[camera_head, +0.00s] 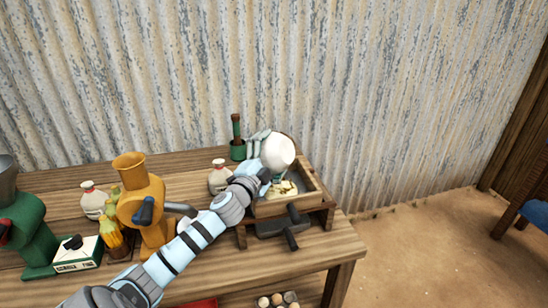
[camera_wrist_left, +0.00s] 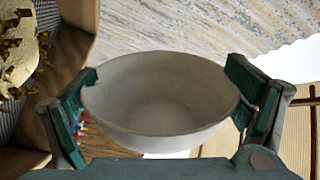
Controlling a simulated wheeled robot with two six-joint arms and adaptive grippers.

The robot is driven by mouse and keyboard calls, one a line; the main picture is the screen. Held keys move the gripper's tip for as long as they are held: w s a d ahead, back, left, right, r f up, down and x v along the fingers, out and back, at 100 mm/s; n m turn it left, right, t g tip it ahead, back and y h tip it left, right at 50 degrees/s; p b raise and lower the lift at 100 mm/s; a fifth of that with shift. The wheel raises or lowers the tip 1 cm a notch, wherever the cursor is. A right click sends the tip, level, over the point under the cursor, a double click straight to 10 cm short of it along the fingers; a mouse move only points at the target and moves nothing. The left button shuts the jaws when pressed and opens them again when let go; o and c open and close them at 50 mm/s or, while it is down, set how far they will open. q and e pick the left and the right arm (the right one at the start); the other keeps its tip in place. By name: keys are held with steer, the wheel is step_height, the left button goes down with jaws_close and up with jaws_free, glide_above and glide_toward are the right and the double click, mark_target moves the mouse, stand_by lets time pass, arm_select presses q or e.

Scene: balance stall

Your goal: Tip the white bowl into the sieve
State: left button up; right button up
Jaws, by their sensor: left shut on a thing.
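The white bowl (camera_head: 279,151) is held tipped over above the sieve, its underside facing me in the head view. The left wrist view shows the inside of the bowl (camera_wrist_left: 160,95), which looks empty. The sieve (camera_head: 314,184) is a wooden square frame at the right end of the table, with yellowish pieces lying in it. Its mesh and pieces show at the left edge of the left wrist view (camera_wrist_left: 18,65). My left gripper (camera_head: 262,158) is shut on the bowl, its green fingers on both sides of the rim. My right gripper is not in view.
A dark handled tool (camera_head: 284,226) lies in front of the sieve. A green bottle-like object (camera_head: 237,140) and white jar (camera_head: 219,178) stand beside the arm. An orange grinder (camera_head: 143,200), a green grinder (camera_head: 25,225) and a labelled box (camera_head: 78,254) stand at left.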

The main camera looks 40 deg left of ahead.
mark_target(291, 160)
arm_select(q)
steer(key=d+m+p, duration=0.1)
steer(key=d+m, duration=0.1)
steer(key=m, duration=0.1)
steer(key=d+r+m+h+p, duration=0.1)
steer(key=m+p, duration=0.1)
steer(key=m, duration=0.2)
steer(key=w+d+r+m+p, duration=0.1)
steer(key=d+m+p, duration=0.1)
steer(key=m, duration=0.1)
steer(key=shift+d+h, duration=0.3)
steer(key=shift+h, duration=0.1)
steer(key=d+m+p, duration=0.1)
steer(key=m+p, duration=0.2)
steer(key=m, duration=0.2)
steer(key=d+m+h+p, duration=0.1)
steer(key=d+m+p, duration=0.1)
steer(key=m+p, duration=0.2)
steer(key=d+m+p, duration=0.1)
steer(key=m+p, duration=0.3)
steer(key=m, duration=0.2)
steer(key=shift+w+d+f+g, duration=0.15)
steer(key=shift+w+f+g, duration=0.25)
